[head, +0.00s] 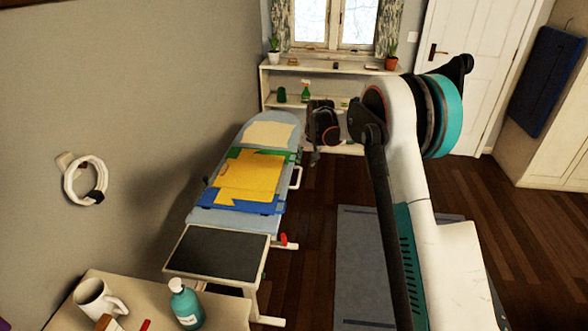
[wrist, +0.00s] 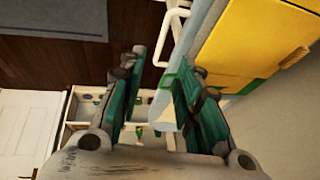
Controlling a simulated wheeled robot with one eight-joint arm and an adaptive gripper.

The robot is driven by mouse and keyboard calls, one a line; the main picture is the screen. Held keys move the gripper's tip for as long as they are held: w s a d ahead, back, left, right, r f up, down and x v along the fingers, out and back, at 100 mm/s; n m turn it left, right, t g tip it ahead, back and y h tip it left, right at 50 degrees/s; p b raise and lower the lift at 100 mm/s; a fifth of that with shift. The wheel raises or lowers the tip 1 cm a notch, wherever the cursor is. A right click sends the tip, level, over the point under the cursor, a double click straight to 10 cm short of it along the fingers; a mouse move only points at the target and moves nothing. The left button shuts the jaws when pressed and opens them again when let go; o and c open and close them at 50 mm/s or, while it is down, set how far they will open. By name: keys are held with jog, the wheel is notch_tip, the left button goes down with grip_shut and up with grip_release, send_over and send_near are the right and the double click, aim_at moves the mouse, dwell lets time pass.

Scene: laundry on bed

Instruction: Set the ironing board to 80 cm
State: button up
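The ironing board (head: 233,216) stands along the left wall with a light blue cover. A white bar handle (head: 296,178) sticks out from its right side, and a red knob (head: 284,240) sits lower on that side near the front. My gripper (head: 316,152) is in the air to the right of the board's far end. In the wrist view my gripper (wrist: 160,68) is open, with a clear gap between the teal fingers. The white handle (wrist: 175,22) and the board's edge (wrist: 207,18) show beyond the fingertips. I cannot tell whether the right finger touches the board.
Folded yellow cloth (head: 250,176) lies on green and blue cloth on the board. A table with a mug (head: 95,298) and pump bottle (head: 185,305) stands at the front left. A white shelf (head: 330,71) is under the window. A grey rug (head: 362,265) lies on the floor.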

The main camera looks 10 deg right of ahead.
aim_at(299, 177)
jog(key=b+x, duration=0.1)
jog(key=x, duration=0.4)
jog(key=b+x, duration=0.1)
jog(key=x, duration=0.5)
jog(key=b+x, duration=0.1)
jog(key=x, duration=0.4)
jog(key=shift+w+a, duration=0.15)
jog(key=shift+w, duration=0.25)
jog(key=shift+r, duration=0.1)
jog(key=shift+c, duration=0.6)
grip_shut()
